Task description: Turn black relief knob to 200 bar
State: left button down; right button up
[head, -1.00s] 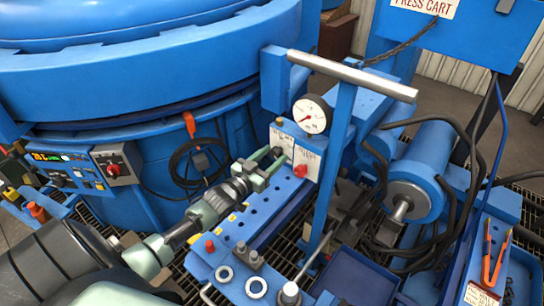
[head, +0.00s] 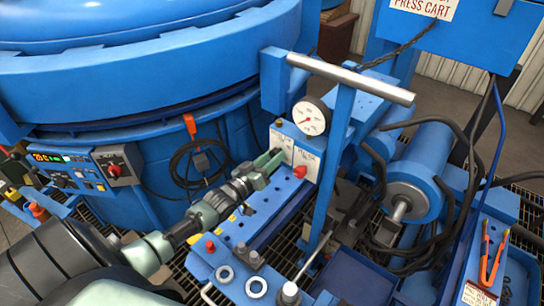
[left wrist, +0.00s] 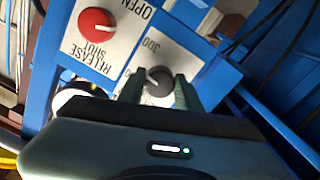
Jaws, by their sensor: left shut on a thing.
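The black relief knob (left wrist: 159,84) shows dark grey with a pale pointer mark in the left wrist view. It sits on a white label where "300" is readable; the rest of its scale is hidden or too small to read. My left gripper (left wrist: 158,90) has one finger on each side of the knob and is shut on it. In the head view the left gripper (head: 272,160) is at the white panel and hides the knob. The round pressure gauge (head: 311,116) stands above the panel with a red needle; its value is unreadable. My right gripper is not in view.
A red release knob (left wrist: 96,22), labelled "RELEASE" with "OPEN" and "SHUT", is beside the black knob. A grey crossbar handle (head: 350,77) on a blue post rises just right of the panel. The perforated blue plate (head: 262,214) lies below the gripper.

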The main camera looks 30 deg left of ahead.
pick_arm(q)
jog(key=shift+n, duration=3.5)
jog(key=c, duration=1)
grip_release()
jog(key=shift+o, duration=0.2)
jog(key=s, duration=0.7)
jog(key=shift+s+a, duration=0.35)
jog(key=shift+s, duration=0.05)
